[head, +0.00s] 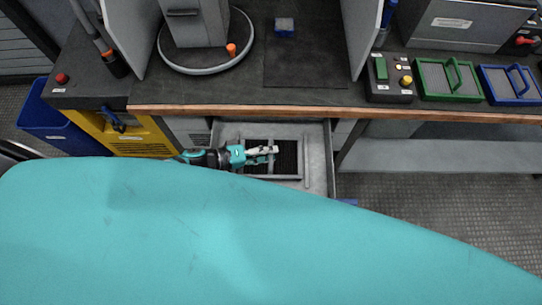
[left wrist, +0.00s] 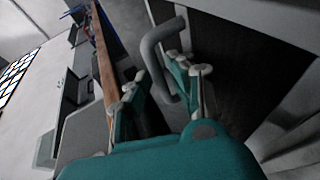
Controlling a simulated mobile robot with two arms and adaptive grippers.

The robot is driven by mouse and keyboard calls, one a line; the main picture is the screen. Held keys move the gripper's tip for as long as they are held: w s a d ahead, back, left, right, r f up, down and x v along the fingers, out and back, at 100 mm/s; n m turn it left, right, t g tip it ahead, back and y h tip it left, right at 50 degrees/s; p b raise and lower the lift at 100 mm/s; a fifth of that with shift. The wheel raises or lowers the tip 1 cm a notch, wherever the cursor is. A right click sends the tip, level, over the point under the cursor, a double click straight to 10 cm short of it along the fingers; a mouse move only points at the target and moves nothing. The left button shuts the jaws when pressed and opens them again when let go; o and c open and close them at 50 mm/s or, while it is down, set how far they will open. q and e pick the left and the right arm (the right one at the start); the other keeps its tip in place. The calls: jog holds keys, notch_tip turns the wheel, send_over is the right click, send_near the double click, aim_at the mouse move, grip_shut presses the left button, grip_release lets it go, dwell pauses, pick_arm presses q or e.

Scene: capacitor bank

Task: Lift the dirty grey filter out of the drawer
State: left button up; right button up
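The dirty grey filter (head: 288,160), a grey frame around a dark mesh, lies in the open drawer (head: 318,165) under the bench. My left gripper (head: 272,150) is over the filter, coming in from the left. In the left wrist view the filter's grey bent handle (left wrist: 152,55) rises between the two fingers of my left gripper (left wrist: 158,86). The fingers are apart, one on each side of the handle, and I see no clear grip on it. Part of the filter is hidden by my arm in the head view. My right gripper does not show.
The wooden bench edge (head: 230,108) runs just behind the drawer. On the bench at right are a control box (head: 390,92), a green-framed filter (head: 432,94) and a blue-framed one (head: 500,98). A round turntable (head: 205,68) and a dark mat (head: 300,72) are further back.

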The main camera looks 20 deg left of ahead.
pick_arm(q)
grip_shut()
jog(key=shift+r, duration=0.1)
dwell(0.5)
